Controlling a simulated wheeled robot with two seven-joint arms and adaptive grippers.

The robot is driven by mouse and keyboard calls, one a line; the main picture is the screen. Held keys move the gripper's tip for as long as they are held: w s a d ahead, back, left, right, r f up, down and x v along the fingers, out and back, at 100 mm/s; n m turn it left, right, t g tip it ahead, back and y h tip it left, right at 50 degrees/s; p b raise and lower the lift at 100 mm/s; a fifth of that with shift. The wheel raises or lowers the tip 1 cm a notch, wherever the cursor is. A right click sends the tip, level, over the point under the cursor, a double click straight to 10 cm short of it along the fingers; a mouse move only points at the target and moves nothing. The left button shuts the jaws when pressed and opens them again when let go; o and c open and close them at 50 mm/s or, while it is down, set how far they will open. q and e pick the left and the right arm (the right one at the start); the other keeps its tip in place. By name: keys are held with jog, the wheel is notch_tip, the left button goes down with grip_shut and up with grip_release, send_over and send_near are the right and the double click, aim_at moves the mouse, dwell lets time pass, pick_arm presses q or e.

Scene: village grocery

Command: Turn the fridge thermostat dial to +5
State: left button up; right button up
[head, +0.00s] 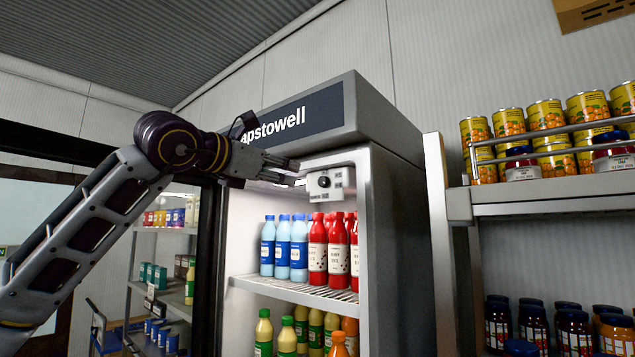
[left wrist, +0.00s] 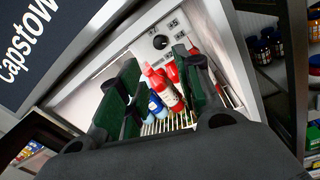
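The thermostat dial (head: 324,181) is a small round black knob on a white box (head: 338,177) under the fridge's top panel. It also shows in the left wrist view (left wrist: 160,42), beyond the fingertips, with small number marks around it that I cannot read surely. The dial's pointer setting is too small to tell. My left gripper (head: 287,172) is just left of the dial box in the head view. Its two fingers (left wrist: 157,66) are apart with nothing between them, and a gap to the dial shows. My right gripper is in neither view.
The open-fronted fridge (head: 398,245) holds blue and red bottles (head: 318,248) on a wire shelf below the dial. Its sign panel (head: 295,118) overhangs above. A shelf unit (head: 550,190) with cans and jars stands at right; another stocked shelf is at left.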

aim_at(322, 182)
pick_arm(q)
jog(key=p+x, duration=0.4)
jog(key=x, duration=0.7)
jog(key=shift+w+d+r, duration=0.15)
jog(key=shift+w, duration=0.1)
jog(key=shift+p+x, duration=0.55)
jog(key=shift+x, duration=0.55)
jog(key=c, duration=0.7)
jog(key=shift+c, duration=0.2)
